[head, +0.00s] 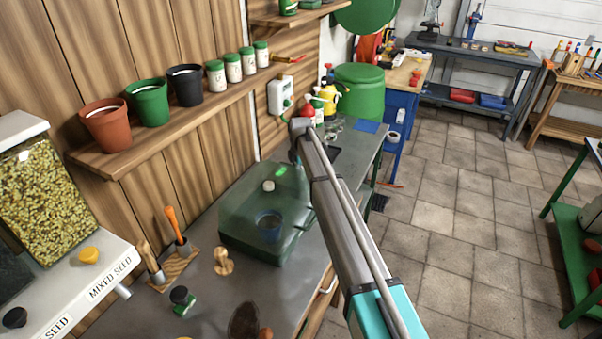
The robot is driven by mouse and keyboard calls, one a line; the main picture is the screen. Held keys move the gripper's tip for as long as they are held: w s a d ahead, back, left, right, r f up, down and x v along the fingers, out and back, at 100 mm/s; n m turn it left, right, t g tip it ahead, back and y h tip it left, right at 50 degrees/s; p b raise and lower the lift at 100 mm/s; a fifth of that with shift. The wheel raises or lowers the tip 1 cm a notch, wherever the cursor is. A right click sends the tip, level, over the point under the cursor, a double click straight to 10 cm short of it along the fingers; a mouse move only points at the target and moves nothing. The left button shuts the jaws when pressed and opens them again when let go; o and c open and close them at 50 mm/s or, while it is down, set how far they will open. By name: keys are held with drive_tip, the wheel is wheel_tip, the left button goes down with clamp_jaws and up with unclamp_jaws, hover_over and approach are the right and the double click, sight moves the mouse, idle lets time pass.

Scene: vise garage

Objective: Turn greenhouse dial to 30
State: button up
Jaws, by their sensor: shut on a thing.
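A white control box (281,95) with a small green dial (288,103) is fixed to the wooden wall in the head view, above the bench's far part. I take this green dial as the greenhouse dial; its setting is too small to read. My arm reaches up from the lower right, and its far end with my gripper (292,121) is close to the box and dial. The jaws are small and partly hidden by my wrist, shut on what appears to be the dial. A translucent green greenhouse box (240,228) stands on the bench below, left of my arm.
A shelf (190,118) with pots and several jars runs along the wall at left. A seed dispenser (45,190) is at lower left.

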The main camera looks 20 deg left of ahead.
drive_tip(key=m, duration=0.4)
drive_tip(key=shift+m, duration=0.3)
drive_tip(key=m, duration=0.4)
drive_tip(key=shift+m, duration=0.4)
drive_tip(key=o, duration=1.2)
